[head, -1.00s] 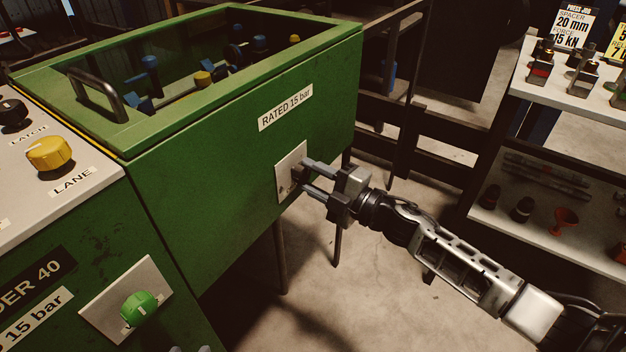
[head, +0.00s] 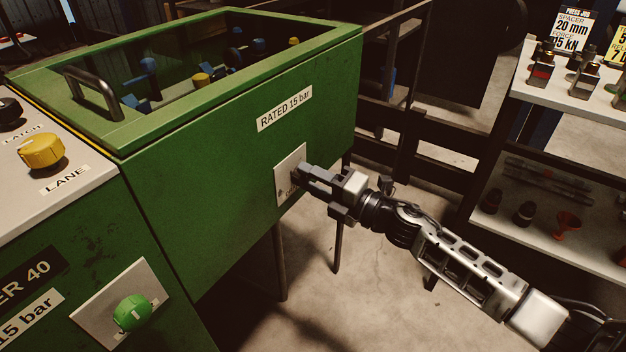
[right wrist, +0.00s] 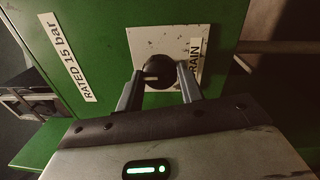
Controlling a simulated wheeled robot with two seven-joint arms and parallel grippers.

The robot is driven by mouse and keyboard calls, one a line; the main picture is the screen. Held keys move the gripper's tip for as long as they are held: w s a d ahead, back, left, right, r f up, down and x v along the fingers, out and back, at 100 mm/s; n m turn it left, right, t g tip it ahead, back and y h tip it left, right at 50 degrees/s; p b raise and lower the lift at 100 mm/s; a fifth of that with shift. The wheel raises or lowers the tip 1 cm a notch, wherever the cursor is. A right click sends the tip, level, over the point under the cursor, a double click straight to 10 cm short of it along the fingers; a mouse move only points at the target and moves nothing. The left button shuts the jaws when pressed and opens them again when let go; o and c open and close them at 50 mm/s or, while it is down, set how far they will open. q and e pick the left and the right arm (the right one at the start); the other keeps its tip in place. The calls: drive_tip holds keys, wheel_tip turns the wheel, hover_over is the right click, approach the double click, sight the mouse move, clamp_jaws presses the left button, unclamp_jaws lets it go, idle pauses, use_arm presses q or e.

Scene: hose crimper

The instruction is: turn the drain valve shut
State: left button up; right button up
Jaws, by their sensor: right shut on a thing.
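The drain valve is a dark round knob (right wrist: 159,70) with a pale bar mark, on a cream plate (head: 290,163) on the green machine's side. The plate's label, partly covered, reads "RAIN" in the right wrist view. My right gripper (head: 304,174) reaches in from the right at this plate. In the right wrist view its two fingers stand on either side of the knob, and the gripper (right wrist: 160,76) is shut on it. In the head view the fingers hide most of the knob. My left gripper is not in view.
The green cabinet (head: 210,190) carries a "RATED 15 bar" label (head: 285,108). A yellow knob (head: 42,150) and a green knob (head: 132,312) are at the left. A shelf unit (head: 575,115) with small parts stands at the right. Floor is open below my right arm.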

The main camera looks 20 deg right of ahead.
drive_tip(key=o, duration=1)
drive_tip(key=v, duration=1.6)
drive_tip(key=shift+f, duration=0.1)
